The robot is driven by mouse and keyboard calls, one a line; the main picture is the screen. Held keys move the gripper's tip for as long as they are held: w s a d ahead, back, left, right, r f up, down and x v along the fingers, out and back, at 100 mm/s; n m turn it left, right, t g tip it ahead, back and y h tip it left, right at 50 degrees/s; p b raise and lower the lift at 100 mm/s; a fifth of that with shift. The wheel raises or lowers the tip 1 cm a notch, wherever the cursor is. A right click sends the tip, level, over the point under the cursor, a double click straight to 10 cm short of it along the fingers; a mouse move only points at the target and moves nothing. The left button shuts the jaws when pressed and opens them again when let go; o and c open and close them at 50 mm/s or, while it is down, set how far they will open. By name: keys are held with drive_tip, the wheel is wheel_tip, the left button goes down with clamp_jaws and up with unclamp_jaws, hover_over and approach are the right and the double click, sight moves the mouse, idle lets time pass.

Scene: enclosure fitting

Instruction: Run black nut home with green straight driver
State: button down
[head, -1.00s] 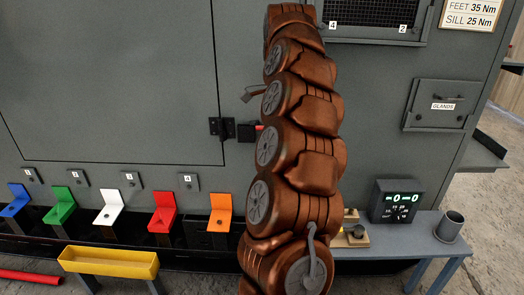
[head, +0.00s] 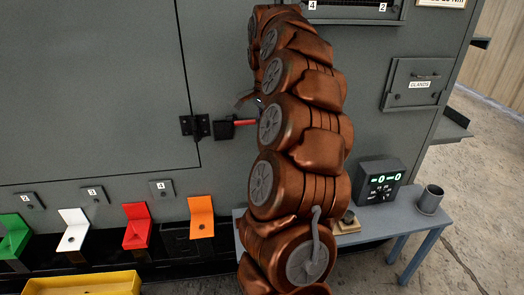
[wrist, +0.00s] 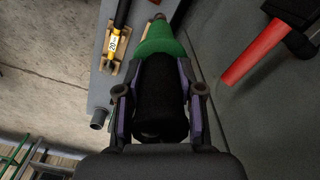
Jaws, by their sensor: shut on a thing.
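The green straight driver (wrist: 162,42) is in my gripper (wrist: 160,72), with its black grip (wrist: 162,105) between the two fingers. The fingers touch it from both sides, and its green end points away from the wrist. The driver's tip is small and hard to make out. In the head view my arm hides most of the gripper and the driver. I cannot make out the black nut in either view.
A grey enclosure (head: 90,90) with a red handle (head: 245,122) stands ahead. Below are coloured brackets, including an orange one (head: 201,215), and a yellow tray (head: 85,285). A bench (head: 405,222) at right holds a readout box (head: 380,182) and a grey cup (head: 430,198).

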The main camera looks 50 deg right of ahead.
wheel_tip(320, 180, down, 6)
drive_tip(key=a+n, duration=0.2)
drive_tip(key=n, duration=0.1)
drive_tip(key=shift+s+a+n, duration=0.3)
drive_tip(key=shift+f, duration=0.1)
wheel_tip(320, 180, down, 6)
drive_tip(key=b, duration=0.2)
drive_tip(key=shift+f, duration=0.15)
idle(0.5)
drive_tip(key=shift+f+b, duration=0.95)
drive_tip(key=shift+f, duration=0.15)
idle(3.4)
drive_tip(key=shift+r, duration=0.15)
idle(0.9)
